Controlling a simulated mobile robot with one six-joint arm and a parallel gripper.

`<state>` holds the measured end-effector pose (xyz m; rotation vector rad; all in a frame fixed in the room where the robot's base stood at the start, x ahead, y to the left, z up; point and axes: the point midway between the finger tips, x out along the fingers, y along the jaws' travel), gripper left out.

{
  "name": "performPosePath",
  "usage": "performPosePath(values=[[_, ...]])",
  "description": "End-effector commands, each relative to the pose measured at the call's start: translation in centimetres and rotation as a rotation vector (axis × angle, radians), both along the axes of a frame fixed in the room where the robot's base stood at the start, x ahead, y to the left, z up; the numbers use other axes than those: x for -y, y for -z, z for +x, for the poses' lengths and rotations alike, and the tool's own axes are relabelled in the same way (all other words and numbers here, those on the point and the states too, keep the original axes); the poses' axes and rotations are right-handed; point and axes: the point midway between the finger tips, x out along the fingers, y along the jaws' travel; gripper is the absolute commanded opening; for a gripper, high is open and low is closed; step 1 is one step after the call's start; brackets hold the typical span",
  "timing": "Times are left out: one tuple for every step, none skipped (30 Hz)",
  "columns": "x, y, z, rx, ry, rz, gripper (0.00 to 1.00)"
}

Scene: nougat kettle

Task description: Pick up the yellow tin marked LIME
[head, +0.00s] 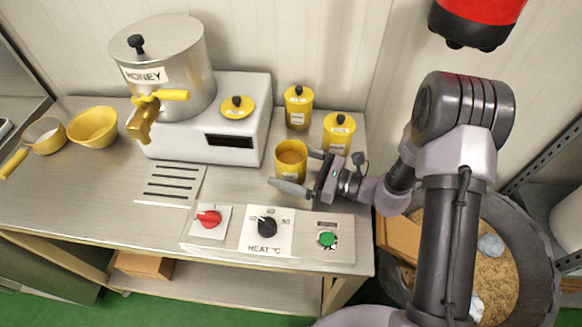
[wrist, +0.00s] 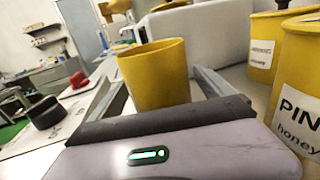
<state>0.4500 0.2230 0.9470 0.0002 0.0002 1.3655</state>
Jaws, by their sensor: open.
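An open, lidless yellow tin (head: 291,163) stands upright on the counter in front of the two lidded tins. Its word is not readable, so I cannot tell whether it is the LIME tin. My gripper (head: 294,169) is open, low over the counter, with one finger on each side of this tin. In the wrist view the tin (wrist: 155,75) stands between the fingers, and I cannot tell whether they touch it. A loose yellow lid (head: 237,106) lies on the white machine.
A lidded yellow tin (head: 298,107) stands behind; another (head: 338,133), labelled "PIN… honey" in the wrist view (wrist: 298,90), stands close to my gripper. The HONEY kettle (head: 165,65) is on the white machine (head: 245,140). Red, black and green controls line the counter's front.

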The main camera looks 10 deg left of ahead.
Motion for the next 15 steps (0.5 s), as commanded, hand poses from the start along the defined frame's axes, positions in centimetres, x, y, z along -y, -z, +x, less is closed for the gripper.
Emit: performPosePath(values=[[0.01, -0.03, 0.00, 0.000, 0.000, 0.000, 0.92], [0.02, -0.03, 0.00, 0.000, 0.000, 0.000, 0.90], [0.02, -0.03, 0.00, 0.000, 0.000, 0.000, 0.82], [0.02, -0.03, 0.00, 0.000, 0.000, 0.000, 0.77], [0.02, -0.03, 0.00, 0.000, 0.000, 0.000, 0.71], [0.03, -0.03, -0.02, 0.000, 0.000, 0.000, 0.63], [0.03, -0.03, -0.02, 0.000, 0.000, 0.000, 0.57], [0.03, -0.03, -0.02, 0.000, 0.000, 0.000, 0.51], [0.03, -0.03, -0.02, 0.000, 0.000, 0.000, 0.43], [0.04, -0.03, -0.02, 0.000, 0.000, 0.000, 0.37], [0.04, -0.03, -0.02, 0.000, 0.000, 0.000, 0.31], [0.04, -0.03, -0.02, 0.000, 0.000, 0.000, 0.23], [0.04, -0.03, -0.02, 0.000, 0.000, 0.000, 0.18], [0.04, -0.02, -0.02, 0.000, 0.000, 0.000, 0.12], [0.04, -0.02, -0.02, 0.000, 0.000, 0.000, 0.04]])
